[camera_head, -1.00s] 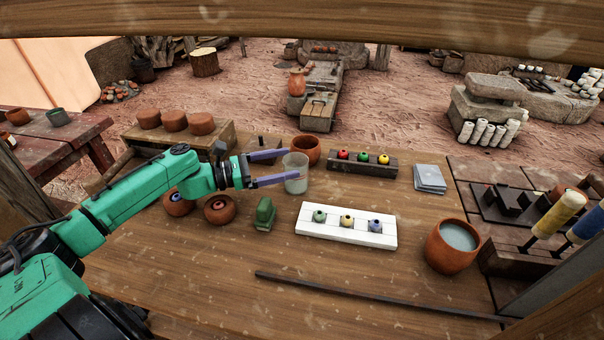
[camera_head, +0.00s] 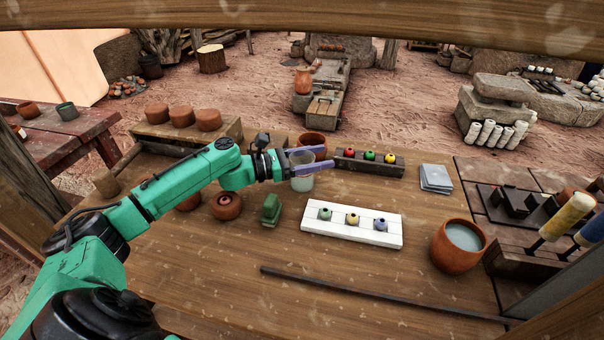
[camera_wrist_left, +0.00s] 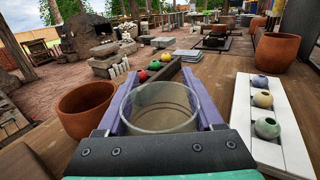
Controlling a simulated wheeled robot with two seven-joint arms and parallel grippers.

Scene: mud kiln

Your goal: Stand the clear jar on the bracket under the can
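The clear jar (camera_head: 302,184) stands upright on the wooden table, with pale contents low inside. My left gripper (camera_head: 326,157) reaches it from the left, with one purple finger on its far side and one on its near side. In the left wrist view the jar's round rim (camera_wrist_left: 160,107) fills the space between the fingers, which look pressed to its sides. The jar appears to rest on the table still. I cannot make out the bracket or the can in these views. My right gripper is out of view.
A terracotta cup (camera_head: 312,141) stands close behind the jar. A dark rack with coloured balls (camera_head: 368,162) and a white rack (camera_head: 352,232) lie to the right. A green block (camera_head: 271,209) is in front. A liquid-filled pot (camera_head: 458,246) and a dark rod (camera_head: 380,293) are nearer.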

